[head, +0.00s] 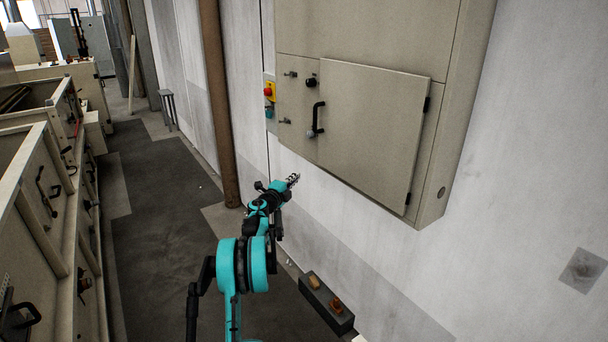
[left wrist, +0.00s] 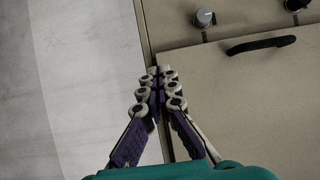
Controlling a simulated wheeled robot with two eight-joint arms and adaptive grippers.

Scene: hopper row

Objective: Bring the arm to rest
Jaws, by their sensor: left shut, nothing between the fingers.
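My left arm is teal and black and reaches up from the bottom of the head view. Its gripper (head: 292,181) is in front of the white wall, below and left of the beige wall cabinet. In the left wrist view the gripper (left wrist: 158,75) has its fingers together with nothing between them. Behind the fingertips there is the edge of the cabinet (left wrist: 230,90). I cannot tell the exact gap. The cabinet door (head: 370,130) has a black handle (head: 317,119) and looks closed. My right gripper is not in view.
A brown pipe (head: 219,100) runs down the wall. A dark box (head: 326,303) lies low by the wall. Beige hoppers (head: 40,210) line the left. The dark floor strip (head: 160,220) between is clear.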

